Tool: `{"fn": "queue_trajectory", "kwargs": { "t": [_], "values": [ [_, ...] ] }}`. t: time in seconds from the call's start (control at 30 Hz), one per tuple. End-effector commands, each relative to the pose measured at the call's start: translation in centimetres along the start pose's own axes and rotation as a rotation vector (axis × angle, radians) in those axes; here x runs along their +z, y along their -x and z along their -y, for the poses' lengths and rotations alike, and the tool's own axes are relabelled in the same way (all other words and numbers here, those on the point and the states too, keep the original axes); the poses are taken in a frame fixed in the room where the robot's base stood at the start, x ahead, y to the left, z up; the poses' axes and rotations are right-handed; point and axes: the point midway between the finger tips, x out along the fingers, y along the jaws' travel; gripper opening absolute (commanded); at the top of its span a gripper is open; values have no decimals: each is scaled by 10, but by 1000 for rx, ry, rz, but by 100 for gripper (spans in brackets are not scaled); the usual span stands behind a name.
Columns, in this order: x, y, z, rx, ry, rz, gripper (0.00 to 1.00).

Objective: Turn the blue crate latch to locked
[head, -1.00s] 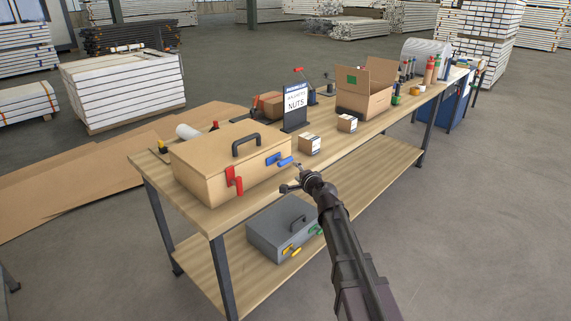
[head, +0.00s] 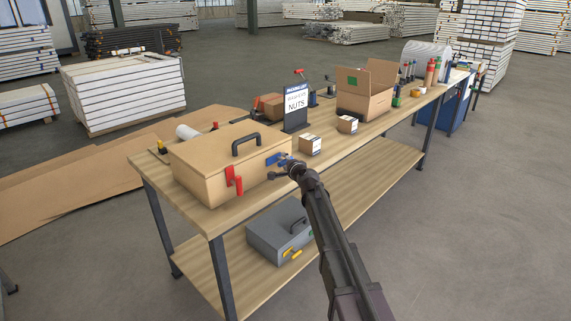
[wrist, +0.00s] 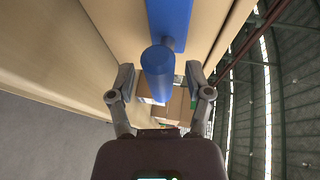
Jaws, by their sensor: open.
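The tan crate (head: 200,177) with a black top handle stands on the near end of the workbench. Its blue latch (head: 274,159) is on the right part of the front face, partly covered by my gripper (head: 289,168). In the wrist view, the blue latch (wrist: 170,22) runs from the top edge to a round-ended grip between my gripper's fingers (wrist: 158,82). The fingers are apart, one on each side of the grip, with a visible gap at least on the right. A red latch (head: 233,180) hangs on the same crate face, left of the blue one.
A small carton (head: 310,144) stands just right of the crate. Behind it are a sign (head: 296,106) and a larger open carton (head: 363,103). A grey case (head: 270,240) with a yellow latch sits on the lower shelf. The floor right of the bench is clear.

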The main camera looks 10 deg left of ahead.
Motion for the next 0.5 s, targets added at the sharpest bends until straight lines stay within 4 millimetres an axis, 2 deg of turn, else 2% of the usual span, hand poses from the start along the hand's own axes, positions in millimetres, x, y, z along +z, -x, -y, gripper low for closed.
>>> {"fn": "queue_trajectory", "kwargs": {
  "t": [0.2,0.23,0.43,0.5],
  "values": [
    [0,0,0,0,0,0,65],
    [0,0,0,0,0,0,62],
    [0,0,0,0,1,0,3],
    [0,0,0,0,1,0,0]
  ]
}}
